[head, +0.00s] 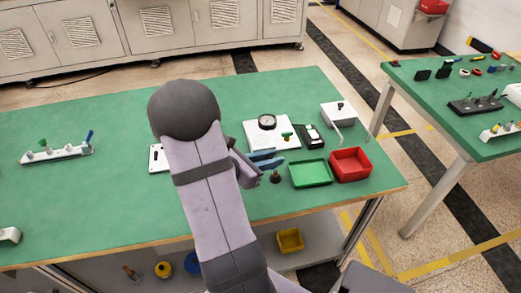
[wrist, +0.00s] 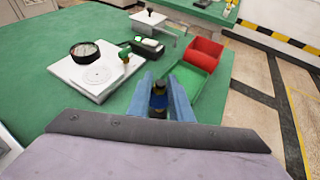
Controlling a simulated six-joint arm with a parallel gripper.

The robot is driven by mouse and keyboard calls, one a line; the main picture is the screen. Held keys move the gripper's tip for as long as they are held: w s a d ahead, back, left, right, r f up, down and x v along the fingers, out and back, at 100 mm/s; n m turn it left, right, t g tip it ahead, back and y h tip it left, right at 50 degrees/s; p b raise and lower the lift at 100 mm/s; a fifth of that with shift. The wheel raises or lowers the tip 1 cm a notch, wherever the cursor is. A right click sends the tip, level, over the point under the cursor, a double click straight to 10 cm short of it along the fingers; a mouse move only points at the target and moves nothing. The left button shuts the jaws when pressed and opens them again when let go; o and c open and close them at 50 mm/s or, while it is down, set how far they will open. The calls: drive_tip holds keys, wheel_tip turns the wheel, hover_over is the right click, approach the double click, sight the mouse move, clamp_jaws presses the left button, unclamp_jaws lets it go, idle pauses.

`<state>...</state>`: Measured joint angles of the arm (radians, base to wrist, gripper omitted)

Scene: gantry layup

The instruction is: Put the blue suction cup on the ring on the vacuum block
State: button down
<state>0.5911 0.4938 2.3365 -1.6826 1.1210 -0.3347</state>
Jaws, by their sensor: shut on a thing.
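My gripper (head: 267,161) has blue fingers and is shut on a small dark part with a blue band, seemingly the blue suction cup (wrist: 158,101). In the wrist view the fingers (wrist: 162,84) stand on both sides of it. In the head view the cup's dark lower end (head: 275,178) shows below the fingers, left of the green tray. The white vacuum block (wrist: 70,73) carries a round gauge (wrist: 86,50), a green knob (wrist: 125,55) and a bare round ring (wrist: 97,75). The gripper is in front of the block (head: 254,139); the ring is hard to make out in the head view.
A green tray (head: 310,186) and a red bin (head: 350,150) stand right of my gripper. A black device (head: 310,137) and a grey box (head: 343,114) stand behind them. A white rack (head: 57,156) lies far left. The left of the green table is mostly clear.

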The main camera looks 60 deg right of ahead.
drive_tip(key=d+r+m+g+b, duration=0.1)
drive_tip(key=d+r+b, duration=0.15)
drive_tip(key=d, duration=0.55)
wheel_tip(320, 180, up, 4)
drive_tip(key=n+t, duration=0.5)
hover_over(262, 139)
drive_tip(key=shift+a+f+h, duration=0.1)
drive_tip(key=shift+f+h, duration=0.1)
drive_tip(key=shift+h, duration=0.2)
drive_tip(key=shift+f, duration=5)
drive_tip(key=shift+f, duration=0.2)
drive_tip(key=c, duration=1.6)
unclamp_jaws()
drive_tip(key=shift+r, duration=0.2)
